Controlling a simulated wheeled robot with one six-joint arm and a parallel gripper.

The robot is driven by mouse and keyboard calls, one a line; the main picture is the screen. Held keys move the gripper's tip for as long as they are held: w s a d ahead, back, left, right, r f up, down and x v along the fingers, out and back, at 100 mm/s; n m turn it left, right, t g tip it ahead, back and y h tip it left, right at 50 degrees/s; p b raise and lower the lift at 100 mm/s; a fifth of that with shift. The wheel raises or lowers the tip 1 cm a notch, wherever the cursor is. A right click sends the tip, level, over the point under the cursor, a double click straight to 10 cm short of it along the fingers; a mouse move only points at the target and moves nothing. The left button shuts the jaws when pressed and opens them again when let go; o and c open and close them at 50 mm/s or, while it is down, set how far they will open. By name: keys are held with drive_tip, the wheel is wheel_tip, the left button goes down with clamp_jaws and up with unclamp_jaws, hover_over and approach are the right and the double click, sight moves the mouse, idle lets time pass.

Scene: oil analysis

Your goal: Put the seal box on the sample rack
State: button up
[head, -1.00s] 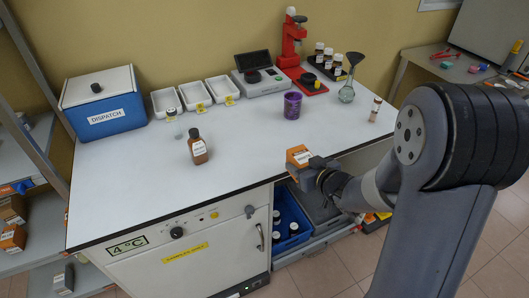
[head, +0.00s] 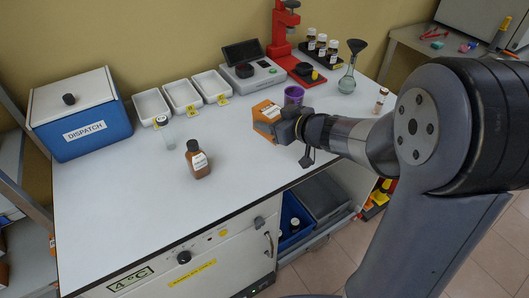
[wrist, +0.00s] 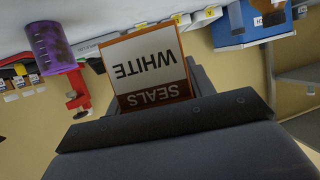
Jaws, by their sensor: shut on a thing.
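The seal box (head: 266,115) is orange with a white label. In the wrist view, the seal box (wrist: 148,65) reads "WHITE SEALS" upside down. My gripper (head: 285,124) is shut on it and holds it over the white bench, in front of the purple cup. Its height above the bench top is hard to tell. A black rack (head: 336,62) with several dark, white-labelled bottles stands at the back right of the bench; I cannot tell if this is the sample rack.
A purple cup (head: 294,97) is close behind the box. A brown bottle (head: 197,160) and a clear vial (head: 166,133) stand to the left. A blue dispatch box (head: 80,118), white trays (head: 182,97), a scale (head: 251,73) and a flask (head: 347,80) line the back. The front-left bench is clear.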

drive_tip(key=shift+f+b, duration=1.5)
drive_tip(key=shift+f, duration=3.3)
drive_tip(key=shift+f, duration=0.1)
drive_tip(key=shift+f, duration=0.15)
drive_tip(key=o, duration=1)
drive_tip(key=shift+b, duration=0.35)
